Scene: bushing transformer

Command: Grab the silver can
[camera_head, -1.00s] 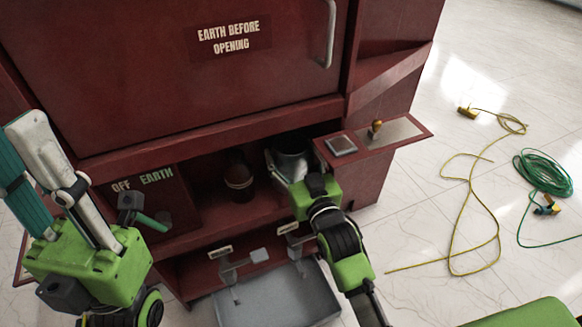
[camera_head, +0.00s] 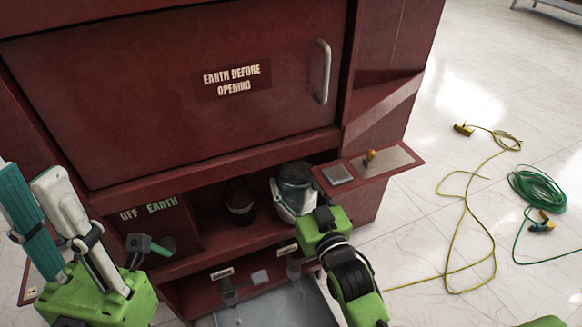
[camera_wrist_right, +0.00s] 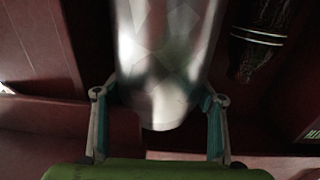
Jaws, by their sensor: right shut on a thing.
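The silver can (camera_head: 296,177), a shiny cylinder, is at the right side of the cabinet's open compartment. My right gripper (camera_head: 297,205) reaches in from the front and is shut on it. In the right wrist view the can (camera_wrist_right: 160,55) lies between the two white-and-teal fingers of the right gripper (camera_wrist_right: 160,105), one on each side. The can's far end is out of that view. My left gripper (camera_head: 32,178) is at the left edge of the head view, its white and teal fingers pointing up, apart and empty.
A dark ringed bushing (camera_head: 240,204) stands left of the can; it also shows in the right wrist view (camera_wrist_right: 258,38). A ledge (camera_head: 395,162) juts out on the right. A grey tray (camera_head: 265,315) is below. Yellow (camera_head: 467,225) and green (camera_head: 537,188) cables lie on the floor.

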